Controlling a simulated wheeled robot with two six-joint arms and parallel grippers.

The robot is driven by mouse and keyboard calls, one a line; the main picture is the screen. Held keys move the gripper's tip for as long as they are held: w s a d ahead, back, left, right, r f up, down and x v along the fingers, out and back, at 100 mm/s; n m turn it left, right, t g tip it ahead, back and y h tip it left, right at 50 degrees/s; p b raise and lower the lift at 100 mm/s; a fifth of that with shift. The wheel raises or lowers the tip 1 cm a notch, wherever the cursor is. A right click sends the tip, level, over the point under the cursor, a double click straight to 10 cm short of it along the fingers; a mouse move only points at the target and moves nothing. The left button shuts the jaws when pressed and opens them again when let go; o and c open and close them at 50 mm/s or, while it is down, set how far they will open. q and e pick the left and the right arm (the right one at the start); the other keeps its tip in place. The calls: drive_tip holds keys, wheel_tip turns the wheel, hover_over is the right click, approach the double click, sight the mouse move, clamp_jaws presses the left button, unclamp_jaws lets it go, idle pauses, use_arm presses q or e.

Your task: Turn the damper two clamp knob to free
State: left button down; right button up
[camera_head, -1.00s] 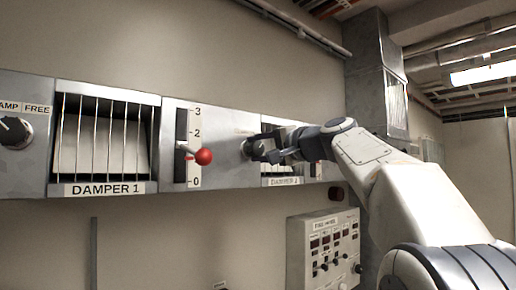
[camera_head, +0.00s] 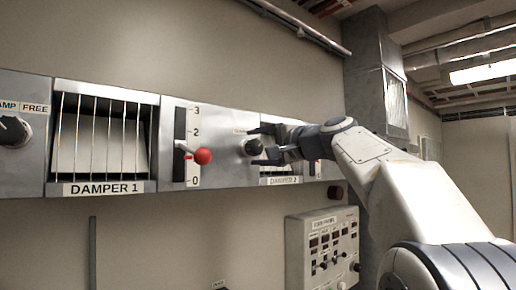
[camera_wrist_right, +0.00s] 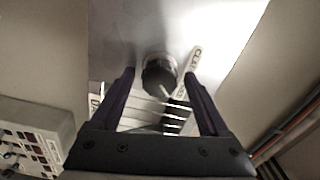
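The damper two clamp knob (camera_head: 252,147), dark with a pale collar, sits on the grey panel left of the DAMPER 2 label (camera_head: 283,181). My right gripper (camera_head: 260,146) is open, with one finger above the knob and one below in the head view. In the right wrist view the knob (camera_wrist_right: 158,74) shows between the spread fingertips of the gripper (camera_wrist_right: 160,73), with a visible gap on each side. A pale pointer mark shows on the knob; which label it points at is unclear. A partly readable clamp label (camera_wrist_right: 195,57) is beside it. My left gripper is not in view.
A red-knobbed lever (camera_head: 203,156) stands on a 0-to-3 scale left of the knob. The DAMPER 1 grille (camera_head: 103,135) and its knob (camera_head: 14,131) are further left. A white control box (camera_head: 322,250) hangs below. The wall below the panel is mostly clear.

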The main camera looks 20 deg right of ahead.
drive_tip(key=shift+s+d+f+b, duration=0.15)
drive_tip(key=shift+s+b, duration=0.2)
drive_tip(key=shift+s, duration=0.05)
drive_tip(key=b+v, duration=0.4)
drive_tip(key=v, duration=0.5)
drive_tip(key=shift+s, duration=0.3)
